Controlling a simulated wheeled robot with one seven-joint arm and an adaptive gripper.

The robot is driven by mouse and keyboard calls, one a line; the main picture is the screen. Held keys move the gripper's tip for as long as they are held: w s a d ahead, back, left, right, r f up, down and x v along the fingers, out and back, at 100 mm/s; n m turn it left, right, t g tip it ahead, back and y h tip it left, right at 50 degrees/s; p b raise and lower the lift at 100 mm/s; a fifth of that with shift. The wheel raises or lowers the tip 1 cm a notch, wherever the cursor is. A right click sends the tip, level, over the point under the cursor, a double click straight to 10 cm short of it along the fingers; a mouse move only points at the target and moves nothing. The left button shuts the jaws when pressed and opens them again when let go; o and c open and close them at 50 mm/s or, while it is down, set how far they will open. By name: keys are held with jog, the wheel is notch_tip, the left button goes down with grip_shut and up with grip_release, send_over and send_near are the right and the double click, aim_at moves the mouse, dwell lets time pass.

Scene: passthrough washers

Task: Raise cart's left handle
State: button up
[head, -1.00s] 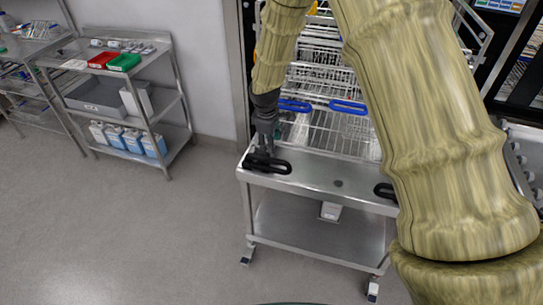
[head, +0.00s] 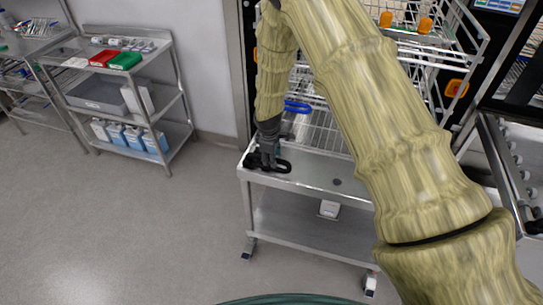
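The steel cart (head: 310,178) stands in front of the washer, with a lower shelf and small feet or casters. Its left handle is a black loop (head: 281,167) lying low at the left end of the cart's top. My gripper (head: 267,163) points down right at this left handle, overlapping its left part. The fingertips are small and dark against the black handle, so I cannot tell whether they grip it or are open. The cart's right handle is hidden behind my arm.
A wire rack with a blue handle (head: 297,107) sits behind the cart's top. A steel shelf unit (head: 165,100) with red and green trays and bottles stands at the left. The floor (head: 130,230) between is clear. Another steel surface with rollers (head: 510,150) is at the right.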

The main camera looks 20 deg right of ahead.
jog(key=shift+f, duration=0.25)
jog(key=shift+c, duration=0.2)
grip_shut()
